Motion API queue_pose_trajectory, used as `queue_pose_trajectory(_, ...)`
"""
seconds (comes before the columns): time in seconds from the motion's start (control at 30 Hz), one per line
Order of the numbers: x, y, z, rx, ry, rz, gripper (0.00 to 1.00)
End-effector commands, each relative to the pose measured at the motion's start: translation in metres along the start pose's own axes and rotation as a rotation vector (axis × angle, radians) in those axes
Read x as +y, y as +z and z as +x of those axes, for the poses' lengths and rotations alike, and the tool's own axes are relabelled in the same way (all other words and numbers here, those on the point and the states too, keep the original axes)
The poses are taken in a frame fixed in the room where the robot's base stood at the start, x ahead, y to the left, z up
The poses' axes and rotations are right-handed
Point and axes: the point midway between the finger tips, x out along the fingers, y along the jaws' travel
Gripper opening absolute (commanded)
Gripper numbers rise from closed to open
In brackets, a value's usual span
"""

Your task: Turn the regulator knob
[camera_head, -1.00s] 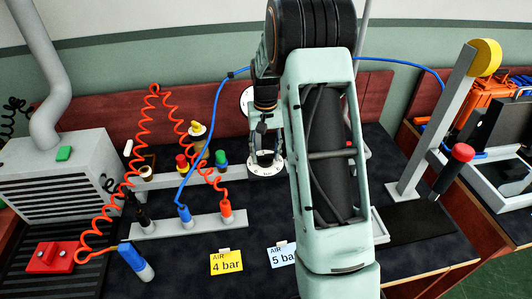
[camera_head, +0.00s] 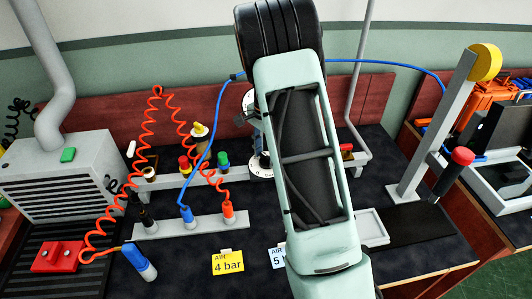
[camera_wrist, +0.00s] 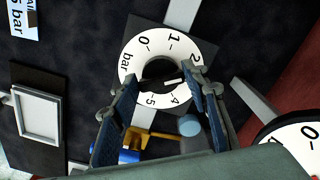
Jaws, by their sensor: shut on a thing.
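The regulator knob (camera_wrist: 158,69) is dark, at the centre of a white ring dial (camera_wrist: 138,47) marked in bar. A white pointer mark on the knob points right, between the 2 and the 4, toward the right finger. My gripper (camera_wrist: 162,78) is shut on the knob, with one finger on each side, covering parts of the dial. A yellow "4 bar" card (camera_head: 228,263) and a partly hidden blue "5" card (camera_head: 276,258) lie on the bench.
A round white gauge (camera_wrist: 295,145) stands close to the right finger in the wrist view. A manifold with red coils (camera_head: 190,225) and a blue hose (camera_head: 214,125) is left of my arm. A lever press (camera_head: 430,125) stands right. A shallow tray (camera_head: 371,226) lies nearby.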

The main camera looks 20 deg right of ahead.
Motion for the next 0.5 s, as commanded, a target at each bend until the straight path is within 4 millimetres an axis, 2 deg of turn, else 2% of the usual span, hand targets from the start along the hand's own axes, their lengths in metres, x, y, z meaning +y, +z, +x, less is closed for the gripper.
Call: queue_pose_trajectory(0.5, -0.0032, -0.0009, -0.0019, 0.002, -0.001, 0.432, 0.17)
